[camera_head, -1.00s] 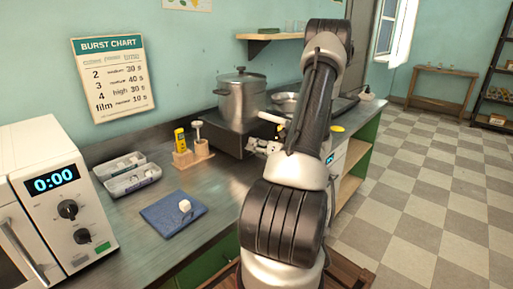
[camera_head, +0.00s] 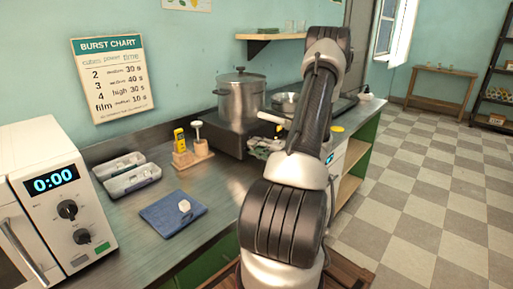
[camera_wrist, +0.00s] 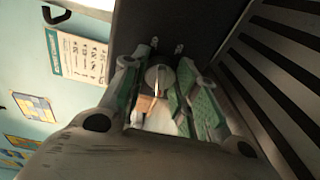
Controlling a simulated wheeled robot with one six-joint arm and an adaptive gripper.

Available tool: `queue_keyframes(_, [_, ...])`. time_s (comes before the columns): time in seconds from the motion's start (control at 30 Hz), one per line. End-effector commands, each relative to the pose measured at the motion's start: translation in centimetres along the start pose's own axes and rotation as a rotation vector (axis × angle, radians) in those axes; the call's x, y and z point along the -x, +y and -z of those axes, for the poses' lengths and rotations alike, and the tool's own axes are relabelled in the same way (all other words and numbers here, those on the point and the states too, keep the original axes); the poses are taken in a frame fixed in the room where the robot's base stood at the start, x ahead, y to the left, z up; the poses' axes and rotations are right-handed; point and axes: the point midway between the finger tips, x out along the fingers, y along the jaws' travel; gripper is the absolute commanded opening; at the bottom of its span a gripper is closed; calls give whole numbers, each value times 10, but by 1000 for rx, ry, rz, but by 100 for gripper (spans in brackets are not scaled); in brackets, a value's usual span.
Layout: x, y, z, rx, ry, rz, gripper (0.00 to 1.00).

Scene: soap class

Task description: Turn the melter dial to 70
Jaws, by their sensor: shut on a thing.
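My gripper (camera_wrist: 158,72) is shut on a pale round dial (camera_wrist: 157,77) in the wrist view. A green-padded finger lies on each side of it. The dial has a light raised line across its face and sits against a dark panel (camera_wrist: 178,22); its number marks cannot be read. In the head view my gripper (camera_head: 266,148) is at the front of the dark unit (camera_head: 232,142) under the large steel pot (camera_head: 241,100). The dial is hidden there by the gripper and arm.
A white microwave (camera_head: 30,150) reading 0:00 stands at left. A steel pan (camera_head: 284,104) is behind my arm.

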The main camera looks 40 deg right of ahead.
Motion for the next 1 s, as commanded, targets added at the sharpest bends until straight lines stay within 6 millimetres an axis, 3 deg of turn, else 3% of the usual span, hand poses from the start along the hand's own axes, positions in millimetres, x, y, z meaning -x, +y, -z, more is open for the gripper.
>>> queue_keyframes(0.77, [0,0,-2,-103,1,-11,6])
queue_keyframes(0.8, [0,0,-2,-103,1,-11,33])
queue_keyframes(0.9, [0,0,-2,-103,2,-11,51])
queue_keyframes(1.0, [0,0,-2,-103,3,-11,52])
